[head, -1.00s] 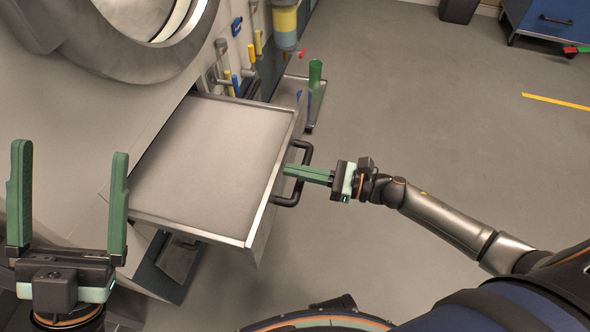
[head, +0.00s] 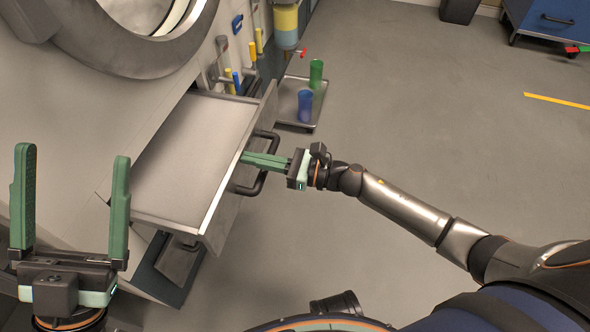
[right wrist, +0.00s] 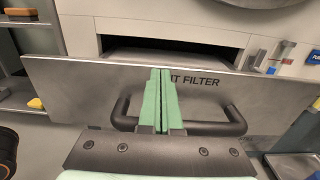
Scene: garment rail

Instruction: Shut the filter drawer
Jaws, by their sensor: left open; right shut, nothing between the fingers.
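The filter drawer (head: 196,150) is a flat metal drawer sticking partly out of the machine below the round door. Its front panel (right wrist: 215,98) carries lettering ending in "FILTER" and a black bar handle (head: 262,180). My right gripper (head: 244,158) is shut and empty, its green fingertips at the drawer front within the handle's span. In the right wrist view the fingers (right wrist: 160,85) point at the panel, over the handle bar (right wrist: 215,127); exact contact is hard to tell. A dark opening shows above the panel. My left gripper (head: 70,205) is open and empty, left of the drawer.
A tray (head: 289,116) with a blue cup (head: 305,106) and a green cup (head: 316,73) stands beyond the drawer. Coloured-handled tools (head: 237,75) hang on the machine's side.

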